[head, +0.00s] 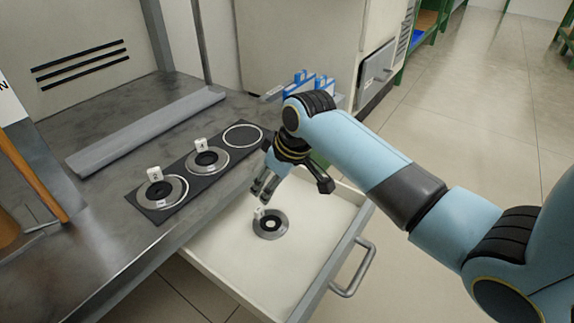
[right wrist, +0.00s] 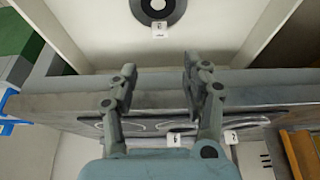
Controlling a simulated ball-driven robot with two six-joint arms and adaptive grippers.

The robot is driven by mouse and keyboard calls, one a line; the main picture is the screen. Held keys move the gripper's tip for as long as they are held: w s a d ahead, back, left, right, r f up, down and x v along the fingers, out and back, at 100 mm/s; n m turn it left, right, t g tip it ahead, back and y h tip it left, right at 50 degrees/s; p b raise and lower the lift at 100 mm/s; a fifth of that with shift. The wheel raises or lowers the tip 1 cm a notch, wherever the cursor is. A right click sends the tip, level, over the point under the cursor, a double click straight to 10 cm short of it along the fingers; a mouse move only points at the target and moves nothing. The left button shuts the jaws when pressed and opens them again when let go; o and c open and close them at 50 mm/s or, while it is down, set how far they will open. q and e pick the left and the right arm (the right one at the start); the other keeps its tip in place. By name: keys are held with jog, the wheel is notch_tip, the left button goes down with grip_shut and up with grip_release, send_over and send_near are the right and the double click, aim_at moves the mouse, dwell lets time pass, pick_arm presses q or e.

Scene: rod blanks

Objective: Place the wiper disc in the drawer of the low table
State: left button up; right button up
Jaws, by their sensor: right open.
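The tag's writing is too small to read, so I cannot confirm that this is the wiper disc. My right gripper (head: 264,191) is open and empty, above the drawer and just behind the disc, apart from it. In the right wrist view its fingers (right wrist: 160,68) are spread with nothing between them. My left gripper is not in view.
Two similar tagged discs (head: 172,191) (head: 220,163) sit on a black strip (head: 160,214) on the grey table top (head: 105,208); the strip's far ring (head: 242,135) is empty. A grey bar (head: 150,130) lies behind. The drawer handle (head: 355,270) sticks out. Blue items (head: 325,82) stand beyond.

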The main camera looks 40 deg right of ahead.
jog(key=s+r+m+g+h, duration=0.1)
jog(key=s+r+m, duration=0.1)
jog(key=s, duration=2.6)
jog(key=shift+s+a+r+m+g+h, duration=0.15)
jog(key=shift+s+r+m+g+h, duration=0.2)
jog(key=shift+r, duration=0.3)
